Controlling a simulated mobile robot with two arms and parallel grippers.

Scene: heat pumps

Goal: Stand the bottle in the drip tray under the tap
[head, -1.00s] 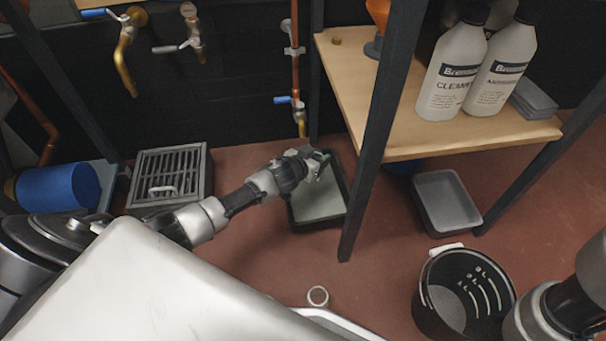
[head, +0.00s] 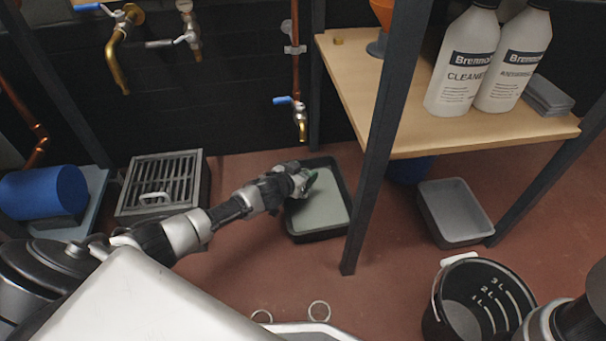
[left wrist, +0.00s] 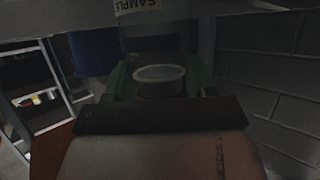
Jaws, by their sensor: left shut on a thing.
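The drip tray (head: 325,214), black-rimmed with a grey-green floor, lies on the red floor below the small tap (head: 300,118) with a blue lever. My left gripper (head: 305,180) is over the left, far part of the tray, below the tap's height. In the left wrist view, the green fingers of my left gripper (left wrist: 160,88) are shut on the bottle (left wrist: 150,45), around its capped end. A label reading SAMPLE (left wrist: 138,6) shows upside down there. In the head view my gripper hides the bottle, so I cannot tell if it touches the tray. My right gripper is out of view.
A dark shelf post (head: 372,180) stands just right of the tray. The wooden shelf (head: 455,135) holds two white bottles. A grated drain box (head: 165,185) is to the left. A grey bin (head: 455,212) and black bucket (head: 475,300) stand right.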

